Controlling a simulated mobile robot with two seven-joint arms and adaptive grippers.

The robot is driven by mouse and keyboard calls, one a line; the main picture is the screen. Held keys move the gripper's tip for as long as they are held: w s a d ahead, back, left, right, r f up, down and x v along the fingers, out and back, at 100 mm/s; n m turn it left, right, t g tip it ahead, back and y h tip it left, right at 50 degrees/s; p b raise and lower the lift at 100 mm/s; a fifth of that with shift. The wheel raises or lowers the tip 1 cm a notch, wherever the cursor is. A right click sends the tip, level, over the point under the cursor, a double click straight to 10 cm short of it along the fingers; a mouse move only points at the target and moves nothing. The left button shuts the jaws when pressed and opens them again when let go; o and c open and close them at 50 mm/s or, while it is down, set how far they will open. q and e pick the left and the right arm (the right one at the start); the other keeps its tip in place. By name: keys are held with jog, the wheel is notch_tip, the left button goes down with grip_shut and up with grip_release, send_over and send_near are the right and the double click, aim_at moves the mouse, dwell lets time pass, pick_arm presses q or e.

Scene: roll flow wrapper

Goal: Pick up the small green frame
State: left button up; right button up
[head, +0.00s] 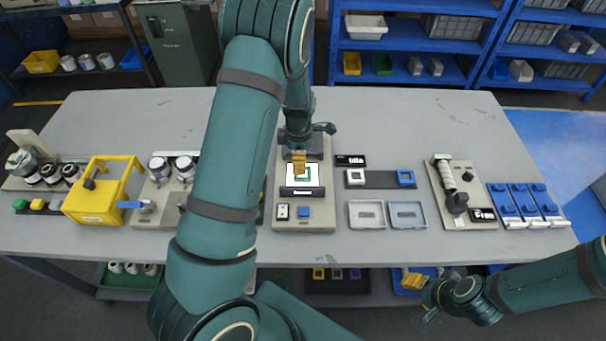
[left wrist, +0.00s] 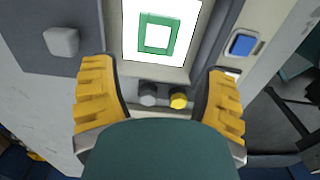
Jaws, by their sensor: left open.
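The small green frame (head: 304,180) is a square green outline lying on a white panel (head: 316,172) of the beige machine at the table's middle. In the left wrist view the green frame (left wrist: 157,50) is at the top centre, fully visible on white. My left gripper (head: 299,160) is above the panel and partly covers the frame in the head view. In the left wrist view its yellow fingers (left wrist: 160,95) are wide apart with nothing between them, the frame beyond them. My right gripper (head: 412,280) is off the table's front edge at the lower right, too small to judge.
A blue button (head: 303,211) is on the machine's front. Two grey trays (head: 367,214) and a dark strip with a blue square piece (head: 405,177) lie to the right. A yellow box (head: 95,205) stands left. The right-hand back of the table is clear.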

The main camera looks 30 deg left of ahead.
pick_arm(q)
jog(key=f, duration=0.5)
jog(key=w+f, duration=0.1)
jog(key=f, duration=0.1)
jog(key=shift+d+f+b, duration=0.25)
jog(key=shift+f+b, duration=0.05)
jog(key=shift+f, duration=0.05)
jog(key=c, duration=0.8)
